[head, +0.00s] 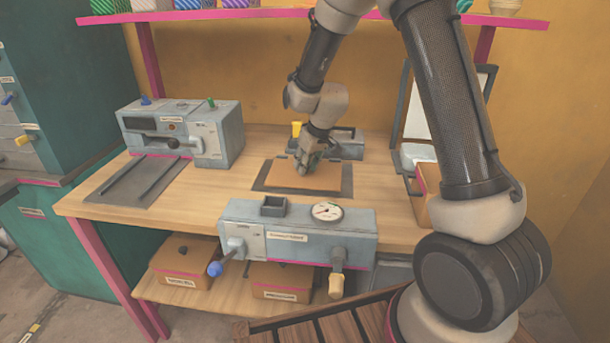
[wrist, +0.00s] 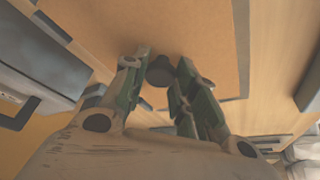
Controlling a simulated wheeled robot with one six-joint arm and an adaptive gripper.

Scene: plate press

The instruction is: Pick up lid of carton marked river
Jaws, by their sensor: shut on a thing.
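A flat brown square panel (head: 318,180) lies over a dark grey plate (head: 262,186) in the middle of the bench. It fills much of the wrist view (wrist: 200,30), with a round dark knob (wrist: 160,71) on it. My gripper (head: 303,170) reaches down over the panel. In the wrist view its fingers (wrist: 161,82) are shut on the knob from both sides. I cannot tell whether the panel is a loose lid or tops a carton. A left carton (head: 180,262) with a knobbed lid and a middle carton (head: 282,285) stand on the lower shelf; their labels are too small to read.
A grey press unit (head: 298,230) with levers and a dial stands at the bench front. Another grey machine (head: 183,132) stands at the left. A grey device (head: 347,147) is behind the panel. A brown carton (head: 428,190) stands at the right. A pink shelf (head: 300,14) hangs above.

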